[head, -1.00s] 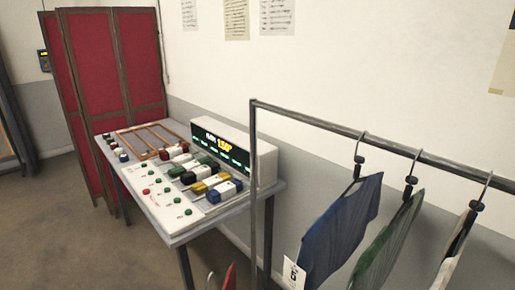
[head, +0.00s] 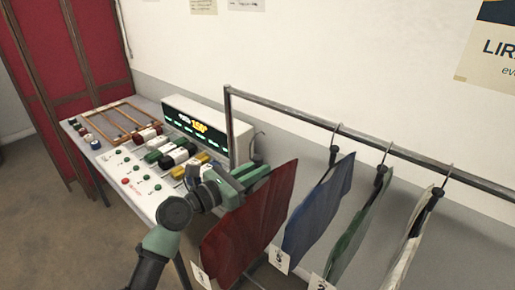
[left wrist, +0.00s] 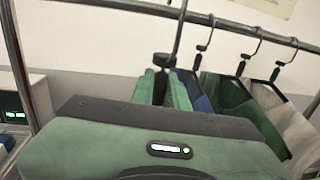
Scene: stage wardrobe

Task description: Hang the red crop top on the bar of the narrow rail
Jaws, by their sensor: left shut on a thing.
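The red crop top (head: 250,228) hangs at a tilt from my left gripper (head: 258,174), with a white tag at its lower left. The gripper is shut on its hanger. In the head view the hanger's hook shows just above the fingers and lower in the picture than the bar (head: 290,113) of the narrow rail, left of the blue garment. In the left wrist view my left gripper (left wrist: 166,88) is seen from behind, with the hook (left wrist: 177,42) rising in front of the bar (left wrist: 225,24). I cannot tell the gap in depth. My right gripper is out of view.
A blue garment (head: 318,212), a green one (head: 358,225) and a white one (head: 408,245) hang along the bar to the right. A table with a control panel (head: 140,180) and lit display (head: 190,122) stands behind my left arm. A red folding screen (head: 75,60) is at far left.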

